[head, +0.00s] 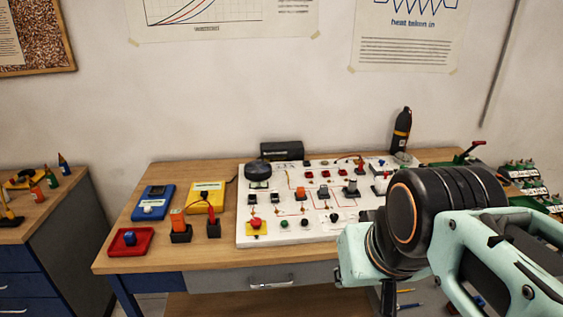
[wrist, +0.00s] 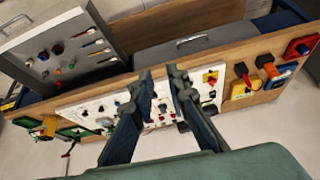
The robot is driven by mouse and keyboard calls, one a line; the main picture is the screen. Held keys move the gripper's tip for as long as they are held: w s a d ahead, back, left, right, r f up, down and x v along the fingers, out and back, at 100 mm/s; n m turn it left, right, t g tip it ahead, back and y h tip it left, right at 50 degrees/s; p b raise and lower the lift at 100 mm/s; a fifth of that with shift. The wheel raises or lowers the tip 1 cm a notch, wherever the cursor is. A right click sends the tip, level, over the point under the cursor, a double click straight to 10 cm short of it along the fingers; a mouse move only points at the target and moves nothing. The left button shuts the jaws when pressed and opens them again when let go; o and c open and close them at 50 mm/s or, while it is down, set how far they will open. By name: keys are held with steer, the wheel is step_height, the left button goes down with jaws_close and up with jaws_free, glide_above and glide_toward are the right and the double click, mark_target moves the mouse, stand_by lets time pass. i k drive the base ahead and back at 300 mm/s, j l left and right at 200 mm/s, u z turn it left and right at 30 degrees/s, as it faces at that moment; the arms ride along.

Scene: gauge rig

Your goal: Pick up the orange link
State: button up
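An orange block (head: 177,219) stands upright in a black base at the left of the wooden table, beside a similar red piece (head: 213,219). The orange block also shows at the right of the wrist view (wrist: 264,60). Smaller orange pieces stand on the white board, one near its middle (head: 301,193); I cannot tell for certain which piece is the link. My gripper (wrist: 161,72) is open, with nothing between its two dark fingers. It points toward the white board, well apart from the orange block. In the head view my arm hides the board's right front.
The white board (head: 272,236) carries several knobs and switches. Blue (head: 153,201) and yellow (head: 206,194) meters and a red tray (head: 146,243) are at the left. A black bottle (head: 401,130) stands behind.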

mark_target(300, 189)
steer(key=i+j+z, duration=0.35)
steer(key=j, duration=0.3)
steer(key=i+j+z, duration=0.4)
steer(key=j, duration=0.35)
steer(key=j+z, duration=0.4)
steer(key=i+j+u, duration=0.1)
steer(key=i+j, duration=0.05)
steer(key=j, duration=0.1)
